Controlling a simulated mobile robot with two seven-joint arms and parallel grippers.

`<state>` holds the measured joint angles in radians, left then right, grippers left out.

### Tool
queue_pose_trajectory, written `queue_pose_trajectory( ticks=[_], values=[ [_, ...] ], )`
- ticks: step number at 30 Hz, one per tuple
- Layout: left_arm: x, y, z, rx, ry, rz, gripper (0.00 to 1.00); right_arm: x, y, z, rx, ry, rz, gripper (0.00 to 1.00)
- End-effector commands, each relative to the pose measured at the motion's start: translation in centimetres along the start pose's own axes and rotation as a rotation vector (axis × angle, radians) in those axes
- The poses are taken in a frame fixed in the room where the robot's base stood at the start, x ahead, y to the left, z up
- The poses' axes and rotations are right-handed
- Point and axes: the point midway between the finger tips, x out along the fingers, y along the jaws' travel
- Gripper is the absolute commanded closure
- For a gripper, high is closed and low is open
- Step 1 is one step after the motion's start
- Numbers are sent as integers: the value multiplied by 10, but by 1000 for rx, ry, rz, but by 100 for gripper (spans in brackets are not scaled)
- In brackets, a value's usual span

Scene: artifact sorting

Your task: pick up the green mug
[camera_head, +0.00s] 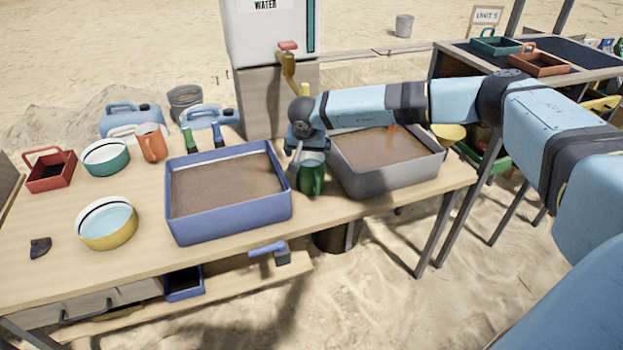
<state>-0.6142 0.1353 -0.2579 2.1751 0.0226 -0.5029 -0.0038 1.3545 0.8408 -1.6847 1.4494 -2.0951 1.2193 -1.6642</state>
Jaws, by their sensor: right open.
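The green mug (311,178) stands upright on the wooden table, in the gap between the blue tray (228,223) and the grey tray (392,181). My right arm reaches in from the right, over the grey tray. My right gripper (296,168) points down at the mug's left side, at about rim height. Its jaws are open; one finger shows beside the mug, and the other is hard to make out. I cannot tell whether the finger touches the mug. My left gripper is not in view.
An orange mug (151,142), a teal bowl (106,157), a yellow bowl (107,224) and a red caddy (50,170) stand on the table's left part. Two bottles (218,134) stand behind the blue tray. A water dispenser (275,40) with a tap rises behind the mug.

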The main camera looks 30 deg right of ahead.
Motion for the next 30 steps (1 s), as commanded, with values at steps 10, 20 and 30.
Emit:
queue_pose_trajectory(
  ticks=[10,20,30],
  values=[
    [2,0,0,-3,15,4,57,43,4,2,0,-2,1,0],
    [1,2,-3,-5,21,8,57,55,3,1,0,-1,-1,0],
    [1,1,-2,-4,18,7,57,54,3,0,1,0,-2,50]
  ],
)
